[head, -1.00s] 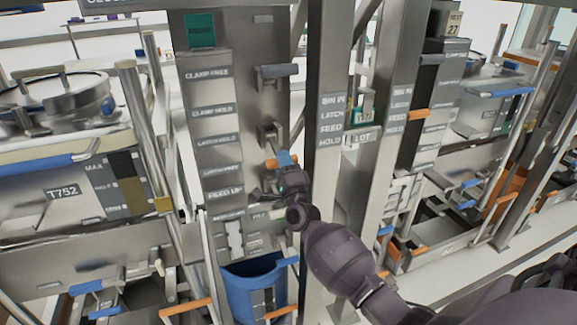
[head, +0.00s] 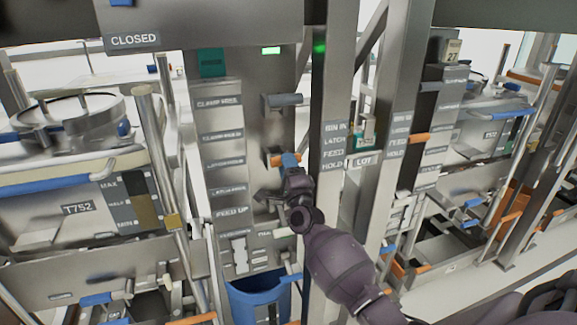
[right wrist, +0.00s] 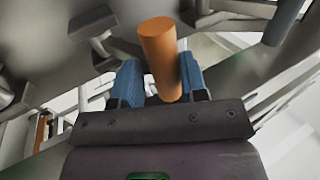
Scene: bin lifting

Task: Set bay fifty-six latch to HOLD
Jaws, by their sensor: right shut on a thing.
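My right gripper (head: 287,160) is at the panel (head: 258,85) of the middle bay. Its blue fingers (right wrist: 130,82) are shut on the orange latch handle (right wrist: 161,60), one on each side. In the head view the orange handle (head: 277,161) points left, about level with the third label down, which seems to read LATCH HOLD (head: 224,164). The bay number is not readable. My left gripper is out of view.
A grey handle (head: 283,100) sticks out above the latch. A blue bin (head: 258,298) is below. A steel post (head: 333,110) with labels stands close right of my gripper. A vessel unit marked T752 (head: 76,209) is at the left, with a CLOSED sign (head: 133,40) above.

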